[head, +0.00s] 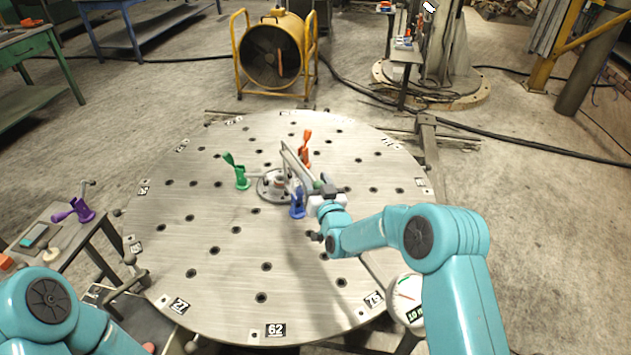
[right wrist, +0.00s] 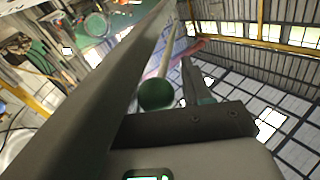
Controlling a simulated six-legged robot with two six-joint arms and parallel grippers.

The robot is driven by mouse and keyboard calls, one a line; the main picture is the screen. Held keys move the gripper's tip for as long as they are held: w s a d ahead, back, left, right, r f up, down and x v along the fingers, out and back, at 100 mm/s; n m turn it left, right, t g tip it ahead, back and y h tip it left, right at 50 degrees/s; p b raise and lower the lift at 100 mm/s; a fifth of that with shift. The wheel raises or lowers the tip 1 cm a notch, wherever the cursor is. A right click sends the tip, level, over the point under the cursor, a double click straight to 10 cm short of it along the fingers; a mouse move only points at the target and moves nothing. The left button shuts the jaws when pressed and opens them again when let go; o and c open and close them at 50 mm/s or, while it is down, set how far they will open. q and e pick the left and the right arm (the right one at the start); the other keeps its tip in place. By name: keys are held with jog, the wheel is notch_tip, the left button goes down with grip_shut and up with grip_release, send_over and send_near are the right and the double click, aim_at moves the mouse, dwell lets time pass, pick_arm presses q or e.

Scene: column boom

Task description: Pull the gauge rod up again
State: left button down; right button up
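The gauge rod is a thin pale rod with a dark green ball at its near end. In the right wrist view the ball (right wrist: 157,94) sits between my fingers and the rod (right wrist: 171,45) runs away from it. In the head view the small green ball (head: 318,184) shows beside my right gripper (head: 312,181), above the middle of the round steel table (head: 220,275). The fingers stand apart around the ball, with a narrow gap on its right, so the gripper looks open. The rod's lower end is hard to make out. My left gripper is out of view.
Green (head: 240,175), orange (head: 305,150) and blue (head: 297,205) handled clamps stand close around the table's middle. A purple clamp (head: 75,208) stands on a side table at left. The table's front surface is clear.

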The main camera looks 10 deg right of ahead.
grip_shut()
notch_tip(320, 180, up, 10)
jog(key=shift+f, duration=0.2)
jog(key=shift+r, duration=0.3)
jog(key=shift+o, duration=1.3)
grip_release()
jog(key=shift+o, duration=0.4)
jog(key=shift+s, duration=0.1)
jog(key=shift+f, duration=0.15)
